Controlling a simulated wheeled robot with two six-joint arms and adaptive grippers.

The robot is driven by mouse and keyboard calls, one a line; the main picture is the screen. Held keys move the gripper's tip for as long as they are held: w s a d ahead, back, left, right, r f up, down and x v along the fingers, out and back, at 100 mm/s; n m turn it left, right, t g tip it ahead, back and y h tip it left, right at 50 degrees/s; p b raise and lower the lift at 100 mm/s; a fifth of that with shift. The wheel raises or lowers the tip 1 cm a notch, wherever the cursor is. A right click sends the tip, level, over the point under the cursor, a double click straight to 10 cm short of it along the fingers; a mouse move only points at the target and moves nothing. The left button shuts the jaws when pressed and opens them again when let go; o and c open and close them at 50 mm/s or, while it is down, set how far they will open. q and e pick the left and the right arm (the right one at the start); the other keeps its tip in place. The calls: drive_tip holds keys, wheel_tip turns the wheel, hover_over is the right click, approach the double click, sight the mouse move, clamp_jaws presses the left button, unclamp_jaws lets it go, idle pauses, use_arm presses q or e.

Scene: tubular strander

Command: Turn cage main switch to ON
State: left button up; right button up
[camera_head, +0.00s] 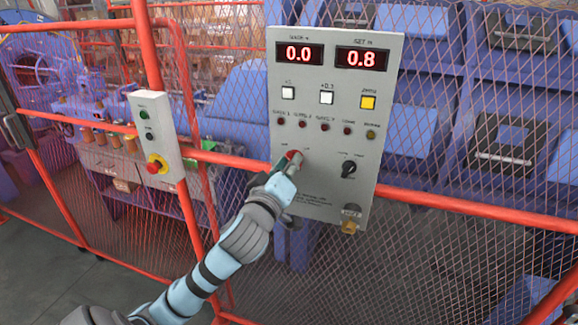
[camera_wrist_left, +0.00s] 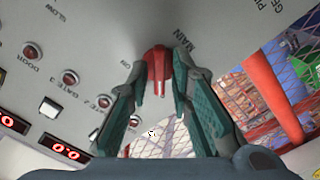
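The cage main switch is a red knob (camera_wrist_left: 158,62) on the grey control panel (camera_head: 330,205), beside the label MAIN in the left wrist view. In the head view a little of the red knob (camera_head: 291,155) shows above my left gripper (camera_head: 293,164). In the left wrist view the two fingertips of my left gripper (camera_wrist_left: 160,72) are at either side of the knob, close against it. They appear shut on it. My right gripper is in neither view.
A black selector knob (camera_head: 349,169) is right of the red knob. Above are indicator lamps, push buttons and displays reading 0.0 and 0.8. A small box with a red emergency button (camera_head: 157,164) hangs at left. Red-framed mesh fencing (camera_head: 470,208) stands behind the panel.

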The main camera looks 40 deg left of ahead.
use_arm(q)
clamp_jaws()
drive_tip(key=shift+a, duration=0.1)
drive_tip(key=shift+m+p, duration=5.85)
drive_tip(key=shift+m, duration=3.05)
